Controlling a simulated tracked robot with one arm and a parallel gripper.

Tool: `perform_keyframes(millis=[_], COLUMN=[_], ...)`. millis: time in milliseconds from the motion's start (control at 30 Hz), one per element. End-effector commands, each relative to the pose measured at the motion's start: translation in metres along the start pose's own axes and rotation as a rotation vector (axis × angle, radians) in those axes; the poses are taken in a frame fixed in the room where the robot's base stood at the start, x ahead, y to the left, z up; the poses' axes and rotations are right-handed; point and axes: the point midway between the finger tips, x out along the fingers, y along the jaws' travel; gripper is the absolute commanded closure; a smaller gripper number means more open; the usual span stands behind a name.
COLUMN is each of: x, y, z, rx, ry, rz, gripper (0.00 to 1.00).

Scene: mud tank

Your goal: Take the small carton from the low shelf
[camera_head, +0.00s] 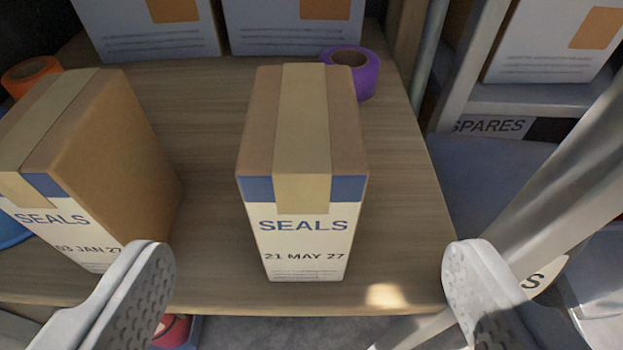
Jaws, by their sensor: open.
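A small brown carton (303,180) stands upright on the wooden shelf (405,230), near the middle of the view. It has tan tape over its top, a blue band and a white label reading "SEALS" and "21 MAY 27". A second brown carton (105,150) stands to its left, turned at an angle, labelled "SEALS" and "03 JAN 27". My gripper (309,285) is open, with one finger at lower left and one at lower right. The middle carton lies between and beyond the fingertips, touching neither. The left fingertip overlaps the left carton's lower corner in the picture.
A purple tape roll (366,80) lies behind the middle carton. An orange roll (30,72) is at far left. White boxes (290,28) stand at the back. A metal post (545,190) and a "SPARES" shelf (490,126) are on the right. Bare wood separates the two cartons.

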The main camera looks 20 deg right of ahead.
Motion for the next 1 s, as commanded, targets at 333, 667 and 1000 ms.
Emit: perform_keyframes(millis=[333,667,1000], x=[0.04,0.065,0.089], y=[0.0,0.0,-0.001], z=[-0.001,-0.002,-0.002], rx=[0.0,0.001,0.0], ry=[0.0,0.003,0.001], rz=[0.0,0.0,0.001], gripper=[0.24,0.24,0.24])
